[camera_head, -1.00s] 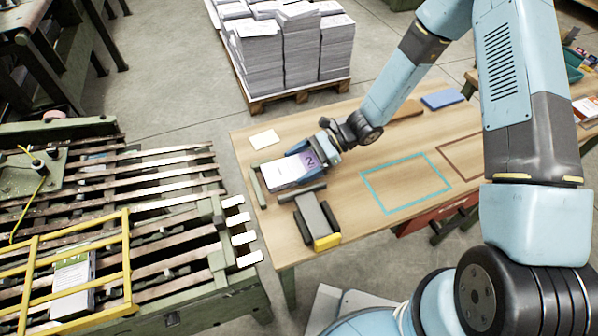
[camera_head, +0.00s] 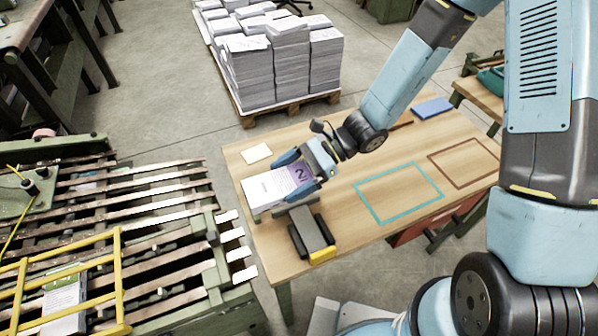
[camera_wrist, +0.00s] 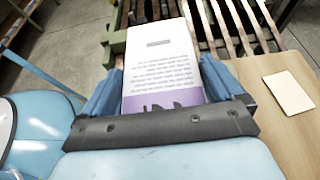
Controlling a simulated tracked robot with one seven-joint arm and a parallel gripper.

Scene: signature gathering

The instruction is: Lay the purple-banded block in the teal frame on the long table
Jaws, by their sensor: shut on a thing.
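The purple-banded block (camera_head: 268,187) is a white printed stack with a purple band at the end nearest my wrist. My gripper (camera_head: 294,176) is shut on it at the left part of the long table (camera_head: 346,171). In the wrist view the block (camera_wrist: 160,65) lies between the two blue fingers of my gripper (camera_wrist: 160,88), its text facing up. I cannot tell for sure whether its underside touches anything. The teal frame (camera_head: 362,200) is an empty outline on the table, to the right of the block.
A grey device with black sides and a yellow end (camera_head: 312,234) sits in front of the block. A pale card (camera_head: 256,153), a blue pad (camera_head: 433,107) and a brown outline (camera_head: 436,166) are also on the table. A slatted conveyor (camera_head: 150,215) adjoins at left.

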